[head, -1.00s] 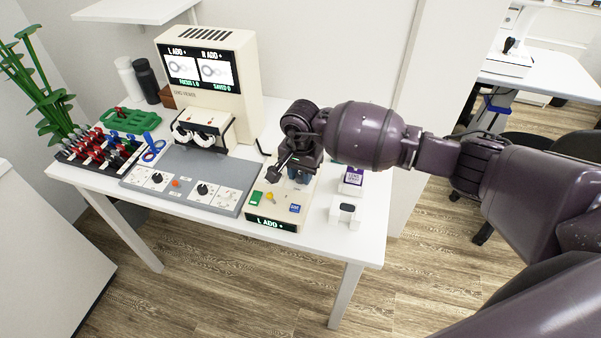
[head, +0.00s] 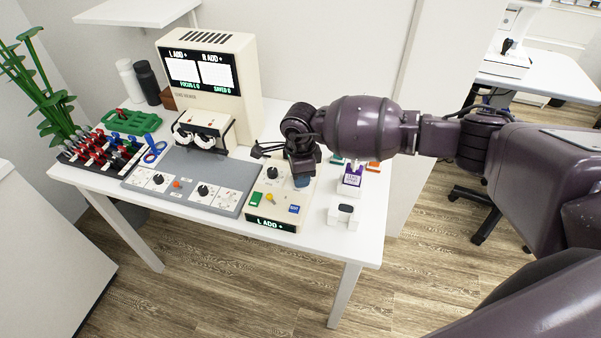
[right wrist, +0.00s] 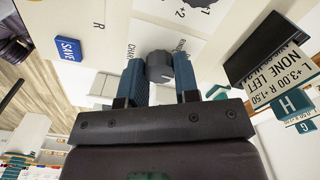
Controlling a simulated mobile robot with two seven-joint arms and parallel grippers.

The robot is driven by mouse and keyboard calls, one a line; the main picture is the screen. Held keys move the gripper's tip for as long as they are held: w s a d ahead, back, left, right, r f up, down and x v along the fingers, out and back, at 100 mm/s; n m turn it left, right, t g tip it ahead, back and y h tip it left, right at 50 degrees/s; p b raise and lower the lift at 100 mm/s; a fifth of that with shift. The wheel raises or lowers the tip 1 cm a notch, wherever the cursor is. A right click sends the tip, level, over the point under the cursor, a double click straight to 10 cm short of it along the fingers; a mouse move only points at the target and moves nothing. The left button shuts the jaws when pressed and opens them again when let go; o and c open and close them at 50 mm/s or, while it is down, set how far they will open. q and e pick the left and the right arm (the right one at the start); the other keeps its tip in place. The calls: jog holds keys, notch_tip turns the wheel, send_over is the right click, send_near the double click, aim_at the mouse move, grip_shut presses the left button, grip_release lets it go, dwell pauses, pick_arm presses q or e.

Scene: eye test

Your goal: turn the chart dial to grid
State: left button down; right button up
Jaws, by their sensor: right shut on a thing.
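The chart dial (right wrist: 159,66) is a dark grey knob on the cream control box (head: 277,210). In the right wrist view it sits between the two teal fingers of my right gripper (right wrist: 160,78), which is shut on it. Part of a "CHAR" label and a ring label show beside it; the pointer's setting is hidden. In the head view my right gripper (head: 301,180) is over the box's back right and hides this dial. The viewer's twin screens (head: 200,73) show pale white panels without rings; their fine pattern is too small to tell. My left gripper is not in view.
Another dark dial (head: 272,172) stands left of my gripper on the box. A blue save button (head: 294,209) and green button (head: 256,199) are in front. A purple-and-white box (head: 352,177) and a white block (head: 344,213) stand close on the right.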

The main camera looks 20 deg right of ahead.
jog(key=shift+m+p, duration=0.35)
jog(key=shift+m, duration=1.05)
jog(key=o, duration=0.9)
jog(key=shift+o, duration=0.2)
jog(key=shift+r, duration=0.25)
notch_tip(320, 180, up, 10)
jog(key=shift+r, duration=0.2)
